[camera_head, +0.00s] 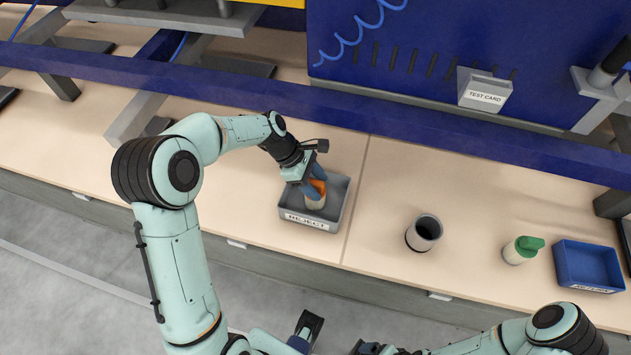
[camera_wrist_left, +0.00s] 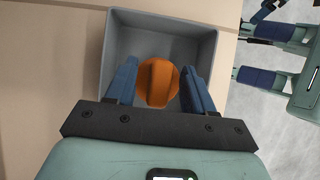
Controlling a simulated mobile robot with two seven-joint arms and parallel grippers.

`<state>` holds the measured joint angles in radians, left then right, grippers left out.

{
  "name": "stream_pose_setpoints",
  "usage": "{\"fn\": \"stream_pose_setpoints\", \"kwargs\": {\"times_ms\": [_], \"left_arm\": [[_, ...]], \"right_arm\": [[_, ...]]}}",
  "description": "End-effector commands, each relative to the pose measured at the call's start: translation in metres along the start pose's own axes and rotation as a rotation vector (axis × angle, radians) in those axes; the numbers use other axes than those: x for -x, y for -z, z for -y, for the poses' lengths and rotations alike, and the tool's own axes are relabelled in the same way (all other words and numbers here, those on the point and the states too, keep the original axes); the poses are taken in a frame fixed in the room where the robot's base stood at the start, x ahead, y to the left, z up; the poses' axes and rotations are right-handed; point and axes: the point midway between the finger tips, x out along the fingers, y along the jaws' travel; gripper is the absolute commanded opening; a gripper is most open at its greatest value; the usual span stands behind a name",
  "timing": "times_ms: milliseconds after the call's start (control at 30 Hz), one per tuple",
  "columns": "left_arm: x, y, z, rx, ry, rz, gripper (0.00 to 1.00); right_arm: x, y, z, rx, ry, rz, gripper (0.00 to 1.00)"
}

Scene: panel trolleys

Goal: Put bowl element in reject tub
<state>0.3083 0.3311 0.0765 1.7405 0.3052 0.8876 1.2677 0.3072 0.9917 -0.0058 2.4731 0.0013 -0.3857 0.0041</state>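The piece with an orange top (camera_head: 319,187) and a pale cylindrical body stands inside the grey tub labelled REJECT (camera_head: 310,223). I take it to be the bowl element. In the left wrist view its orange top (camera_wrist_left: 158,84), with a raised bar across it, sits within the grey tub walls (camera_wrist_left: 165,20). My left gripper (camera_head: 312,182) reaches down into the tub. Its two blue fingers (camera_wrist_left: 160,82) are apart, one on each side of the orange top, and do not close on the raised bar.
A dark grey hollow cylinder (camera_head: 423,233), a pale piece with a green top (camera_head: 523,250) and a blue tray (camera_head: 588,267) stand to the right on the bench. A blue rail (camera_head: 400,145) crosses above the bench. A TEST CARD holder (camera_head: 484,91) hangs behind.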

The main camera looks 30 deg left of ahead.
Motion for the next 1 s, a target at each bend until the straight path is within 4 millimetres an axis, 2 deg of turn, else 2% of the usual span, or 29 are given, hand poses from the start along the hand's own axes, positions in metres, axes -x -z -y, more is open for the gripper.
{"fn": "stream_pose_setpoints", "kwargs": {"times_ms": [200,333,467,700,833,1000], "left_arm": [[0.001,0.000,0.000,0.000,0.000,0.000,0.53],[0.011,-0.002,-0.001,0.000,-0.002,-0.001,0.53],[0.034,-0.002,-0.001,0.000,-0.004,-0.001,0.53],[0.087,-0.002,-0.001,0.000,-0.004,-0.001,0.53],[0.108,-0.002,-0.001,0.000,-0.002,-0.001,0.53],[0.121,-0.002,0.000,-0.001,0.000,0.000,0.53]], "right_arm": [[0.000,0.000,0.000,0.000,0.000,0.000,1.00],[0.002,0.000,0.001,0.000,0.000,-0.001,1.00],[0.005,0.000,0.002,0.001,0.001,-0.002,1.00],[0.012,0.001,0.005,0.002,0.001,-0.004,1.00],[0.015,0.002,0.006,0.002,0.002,-0.005,1.00],[0.016,0.002,0.006,0.002,0.002,-0.006,1.00]]}}
